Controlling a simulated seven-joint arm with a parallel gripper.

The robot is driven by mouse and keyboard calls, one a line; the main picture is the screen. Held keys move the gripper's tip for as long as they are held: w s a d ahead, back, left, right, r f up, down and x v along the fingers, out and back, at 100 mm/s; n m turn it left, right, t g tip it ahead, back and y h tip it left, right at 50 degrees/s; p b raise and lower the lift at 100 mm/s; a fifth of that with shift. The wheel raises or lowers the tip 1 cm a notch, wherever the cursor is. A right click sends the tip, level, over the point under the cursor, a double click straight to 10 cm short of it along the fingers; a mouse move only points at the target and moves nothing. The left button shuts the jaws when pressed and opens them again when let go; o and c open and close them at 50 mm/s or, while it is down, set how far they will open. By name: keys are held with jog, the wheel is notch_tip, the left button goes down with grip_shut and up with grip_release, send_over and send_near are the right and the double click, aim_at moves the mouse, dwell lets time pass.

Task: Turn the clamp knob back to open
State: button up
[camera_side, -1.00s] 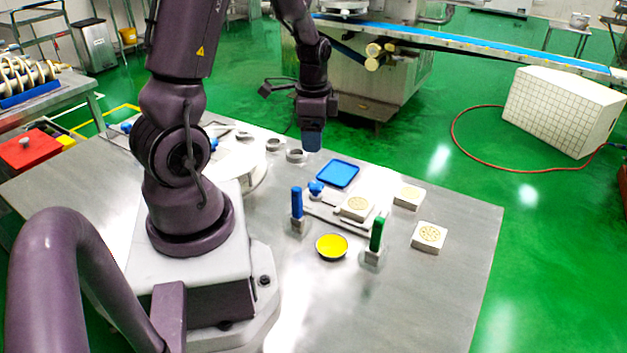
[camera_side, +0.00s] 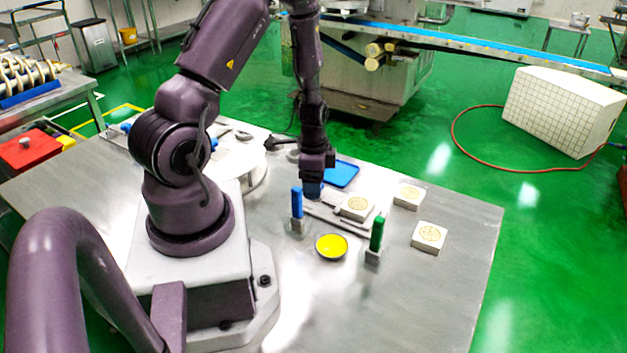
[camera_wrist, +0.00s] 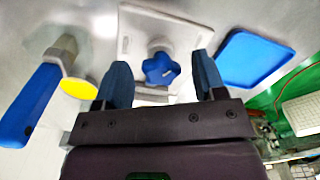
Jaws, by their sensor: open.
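The clamp knob (camera_wrist: 160,69) is a blue star-shaped knob on a grey stem, in the middle of the wrist view. It stands at a pale clamp plate (camera_wrist: 142,22). My gripper (camera_wrist: 161,62) is open, with its blue fingers to either side of the knob in the picture. I cannot tell whether the fingertips reach down around it; no contact shows. In the side view my gripper (camera_side: 313,192) points down over the knob's place and hides the knob. A pale block with a round pattern (camera_side: 355,205) lies just right of it.
A blue-handled tool (camera_side: 296,203) stands close left of my gripper, and a green-handled one (camera_side: 376,234) farther right. A yellow bowl (camera_side: 331,246) is in front. A blue tray (camera_side: 342,174) lies behind. The table's right front (camera_side: 440,290) is clear.

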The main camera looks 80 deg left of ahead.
jog(key=c, duration=0.9)
